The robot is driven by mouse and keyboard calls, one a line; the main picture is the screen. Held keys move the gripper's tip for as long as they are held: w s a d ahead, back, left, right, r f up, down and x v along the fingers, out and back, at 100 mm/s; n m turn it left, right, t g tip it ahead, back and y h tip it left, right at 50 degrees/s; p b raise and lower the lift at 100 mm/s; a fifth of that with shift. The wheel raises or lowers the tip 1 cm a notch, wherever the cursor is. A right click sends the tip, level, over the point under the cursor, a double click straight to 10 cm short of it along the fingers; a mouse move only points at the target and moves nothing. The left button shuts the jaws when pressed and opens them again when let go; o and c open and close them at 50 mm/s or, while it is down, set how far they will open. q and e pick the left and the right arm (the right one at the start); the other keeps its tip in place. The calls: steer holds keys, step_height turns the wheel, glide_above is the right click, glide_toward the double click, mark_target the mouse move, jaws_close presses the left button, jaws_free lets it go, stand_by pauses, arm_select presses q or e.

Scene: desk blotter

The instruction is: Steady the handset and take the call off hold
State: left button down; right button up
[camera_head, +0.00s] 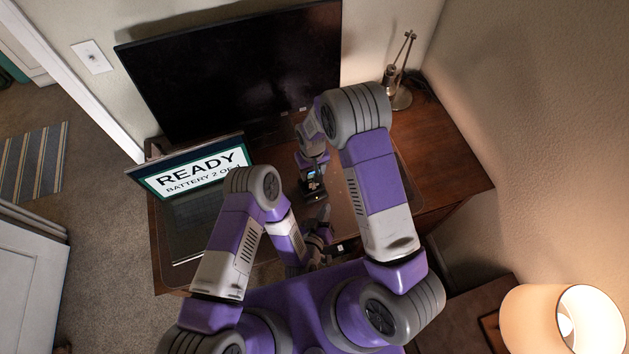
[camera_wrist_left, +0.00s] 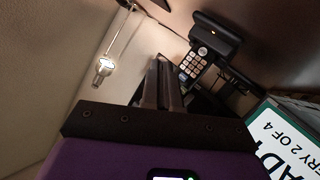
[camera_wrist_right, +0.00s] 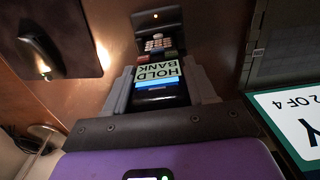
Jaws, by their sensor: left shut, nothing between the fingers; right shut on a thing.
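The dark handset (camera_head: 311,184) stands in the middle of the desk, its small screen lit blue. In the right wrist view its keypad (camera_wrist_right: 158,43), coloured keys and a label reading "HOLD BANK" (camera_wrist_right: 158,71) show. My right gripper (camera_wrist_right: 160,88) is shut on the handset, one finger on each side. A dark base with an orange light (camera_wrist_left: 213,33) is at the keypad end. My left gripper (camera_head: 325,213) is shut and empty, nearer my body. In the left wrist view its closed fingers (camera_wrist_left: 163,70) appear beside the handset keypad (camera_wrist_left: 193,66); I cannot tell the gap.
A laptop (camera_head: 195,172) reading "READY" stands left on the wooden desk (camera_head: 445,178). A large dark monitor (camera_head: 235,70) stands behind. A small metal lamp (camera_head: 399,97) is at the back right. The desk's right side is clear. A lit shaded lamp (camera_head: 525,315) stands lower right.

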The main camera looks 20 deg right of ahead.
arm_select(q)
steer(key=w, duration=0.6)
steer(key=shift+w+a+f+g, duration=0.2)
steer(key=shift+w+g, duration=0.1)
steer(key=shift+w, duration=0.15)
stand_by(1.9)
steer(key=shift+w, duration=0.35)
steer(key=shift+w+a, duration=0.1)
steer(key=shift+w, duration=0.25)
stand_by(0.7)
steer(key=shift+s, duration=0.85)
steer(key=s, duration=0.5)
steer(key=shift+d, duration=0.35)
